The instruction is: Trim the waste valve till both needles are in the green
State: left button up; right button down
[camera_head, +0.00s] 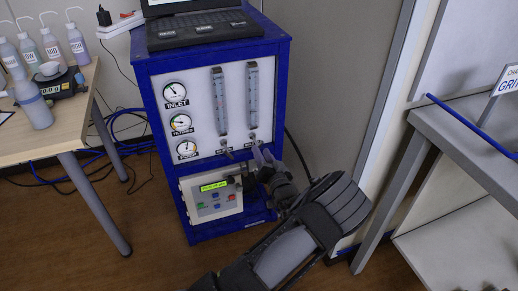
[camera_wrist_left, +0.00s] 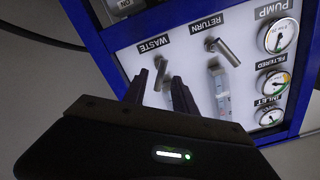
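The waste valve (camera_wrist_left: 161,73) is a small metal lever under the WASTE label on a white panel, shown upside down in the left wrist view; the head view shows it below the right flow tube (camera_head: 252,137). My left gripper (camera_head: 264,154) is at the panel. In the left wrist view its two fingers (camera_wrist_left: 161,87) are apart, with the lever showing between their tips; contact cannot be told. The round gauges are inlet (camera_head: 175,90), filtered (camera_head: 181,123) and pump (camera_head: 187,149).
The return valve lever (camera_wrist_left: 222,52) is close beside the waste valve. The blue cabinet (camera_head: 160,160) carries a laptop (camera_head: 203,29) on top and a controller with a lit display (camera_head: 213,186) below. A table (camera_head: 60,142) with bottles stands left; a grey bench (camera_head: 460,130) stands right.

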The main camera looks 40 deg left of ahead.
aim_at(256, 143)
pick_arm(q)
jog(key=shift+x, duration=1.75)
jog(key=shift+c, duration=0.2)
grip_shut()
